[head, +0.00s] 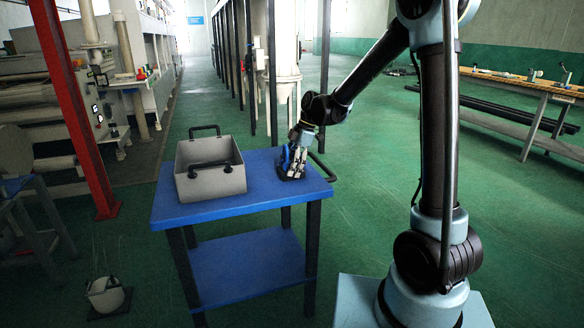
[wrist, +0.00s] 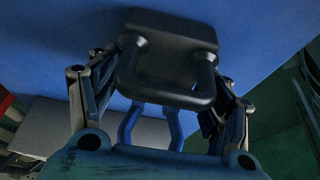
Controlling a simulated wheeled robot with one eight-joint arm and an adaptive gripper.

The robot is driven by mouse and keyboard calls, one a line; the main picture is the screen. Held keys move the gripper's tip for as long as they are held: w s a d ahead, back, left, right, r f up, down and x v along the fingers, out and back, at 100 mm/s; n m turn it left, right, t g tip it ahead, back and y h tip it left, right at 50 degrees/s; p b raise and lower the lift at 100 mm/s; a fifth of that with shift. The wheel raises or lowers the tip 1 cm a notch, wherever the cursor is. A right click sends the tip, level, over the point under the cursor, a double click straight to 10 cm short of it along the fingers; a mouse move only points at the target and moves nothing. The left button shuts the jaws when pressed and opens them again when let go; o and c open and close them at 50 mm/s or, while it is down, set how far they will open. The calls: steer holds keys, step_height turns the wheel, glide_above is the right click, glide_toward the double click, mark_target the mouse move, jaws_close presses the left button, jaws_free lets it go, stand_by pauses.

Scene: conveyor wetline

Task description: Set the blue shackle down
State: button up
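My gripper (head: 292,164) points down at the right end of the blue table, close above its top. The blue shackle (head: 284,158) shows as a small blue shape beside the fingers in the head view. In the wrist view, two bent blue legs of the shackle (wrist: 174,128) show between the fingers, partly behind a black bar. The fingers stand apart on both sides of a black block with a U-shaped bar (wrist: 166,88). I see no finger clearly pressing on the shackle. Whether the shackle is hooked on the bar or only beside it, I cannot tell.
A grey bin (head: 210,180) with black handles stands on the left part of the blue table (head: 250,205). A red post (head: 75,110) stands left of the table. A grey container (head: 105,294) is on the floor. A workbench (head: 530,90) is at the right.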

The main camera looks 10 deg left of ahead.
stand_by(0.4)
steer(key=v, duration=1.2)
steer(key=s+d+m+t, duration=0.1)
steer(key=s+d+m, duration=0.15)
steer(key=d, duration=0.35)
steer(key=s+d+m+t, duration=0.1)
steer(key=s+d+m, duration=0.1)
steer(key=d+m, duration=0.35)
steer(key=s+d+f+m+t+h, duration=0.1)
steer(key=s+d+f+m, duration=0.3)
steer(key=s+d, duration=0.3)
steer(key=s+d+f+m+h, duration=0.1)
steer(key=s+d+f+m, duration=0.3)
steer(key=d, duration=0.6)
steer(key=s+d+f+m+t+h, duration=0.1)
steer(key=s+d+f+m+h, duration=0.1)
steer(key=s+d+f+m, duration=0.3)
steer(key=shift+s+d+m+t, duration=0.1)
steer(key=shift+s+d+m, duration=0.45)
steer(key=shift+s, duration=0.3)
steer(key=shift+s+d+m+t, duration=0.1)
steer(key=shift+s+d+m, duration=0.45)
steer(key=shift+s, duration=0.3)
steer(key=shift+s+d+m+t, duration=0.1)
steer(key=shift+s+d+m, duration=0.45)
steer(key=shift+s, duration=0.3)
